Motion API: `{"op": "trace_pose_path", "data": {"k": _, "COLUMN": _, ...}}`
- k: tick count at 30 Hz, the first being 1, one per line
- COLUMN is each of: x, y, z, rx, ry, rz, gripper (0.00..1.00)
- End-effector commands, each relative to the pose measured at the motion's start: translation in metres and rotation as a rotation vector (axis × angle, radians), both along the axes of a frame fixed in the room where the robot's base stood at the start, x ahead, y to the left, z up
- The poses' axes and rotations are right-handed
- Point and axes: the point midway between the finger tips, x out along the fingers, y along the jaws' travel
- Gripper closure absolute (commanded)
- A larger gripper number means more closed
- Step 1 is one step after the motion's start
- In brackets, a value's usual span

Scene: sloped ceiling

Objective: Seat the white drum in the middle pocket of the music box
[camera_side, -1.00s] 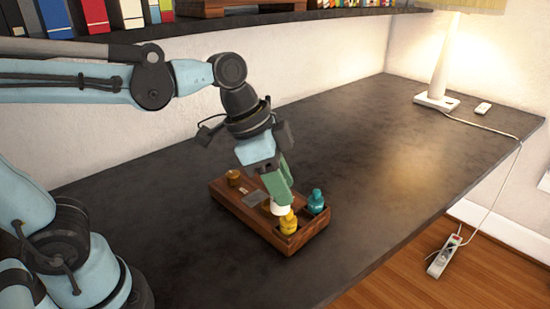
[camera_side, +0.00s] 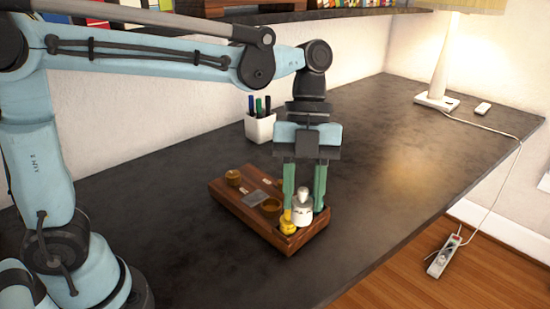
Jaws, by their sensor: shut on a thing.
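The wooden music box (camera_side: 262,233) lies on the dark desk. My gripper (camera_side: 304,209) points straight down over its right end, and its two green fingers are shut on the white drum (camera_side: 303,214), one on each side. The drum is upright with a pale knob on top. It is at the row of pockets, behind and right of a yellow drum (camera_side: 287,226). Its lower end is partly hidden, so I cannot tell whether it rests fully in the middle pocket. The teal drum is hidden behind the right finger.
A brass cylinder (camera_side: 233,178), a grey plate (camera_side: 255,198) and a round brass part (camera_side: 270,206) sit on the box. A white pen cup (camera_side: 260,127) stands behind it. A lamp (camera_side: 437,98) is far right. The desk right of the box is clear.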

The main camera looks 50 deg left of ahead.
Motion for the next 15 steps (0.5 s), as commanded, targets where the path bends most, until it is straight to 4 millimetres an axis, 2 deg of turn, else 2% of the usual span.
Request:
{"op": "trace_pose_path", "data": {"k": 3, "x": 0.001, "y": -0.008, "z": 0.000, "rx": 0.002, "ry": 0.001, "rz": -0.251, "gripper": 0.96}}
{"op": "trace_pose_path", "data": {"k": 6, "x": 0.002, "y": -0.012, "z": -0.001, "rx": 0.001, "ry": 0.000, "rz": -0.426, "gripper": 0.96}}
{"op": "trace_pose_path", "data": {"k": 10, "x": 0.002, "y": -0.015, "z": -0.001, "rx": 0.000, "ry": -0.001, "rz": -0.588, "gripper": 0.96}}
{"op": "trace_pose_path", "data": {"k": 15, "x": 0.004, "y": -0.015, "z": -0.003, "rx": 0.000, "ry": -0.002, "rz": -0.683, "gripper": 0.96}}
